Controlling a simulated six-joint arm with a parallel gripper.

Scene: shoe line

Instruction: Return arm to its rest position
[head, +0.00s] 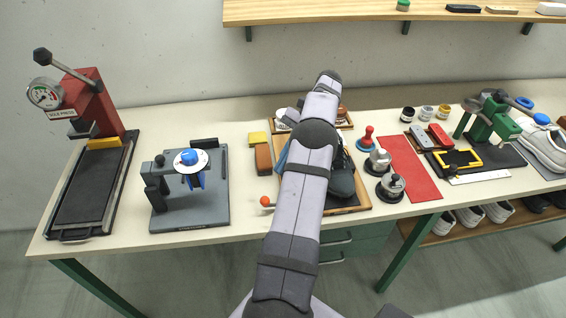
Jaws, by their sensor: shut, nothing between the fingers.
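My arm rises from the bottom middle and reaches over the workbench (240,233), with its upper bend in front of the back wall. My gripper cannot be made out; the arm's own links hide whatever is behind them. A wooden tray (352,209) with a dark shoe (342,180) lies partly hidden behind the arm.
Left on the bench are a red sole press (88,100) and a grey fixture plate (205,212) with a blue-topped part. Right are stamps (390,187), a red mat (408,165), a green press (492,122) and a white shoe (546,146). A shelf (330,10) hangs above.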

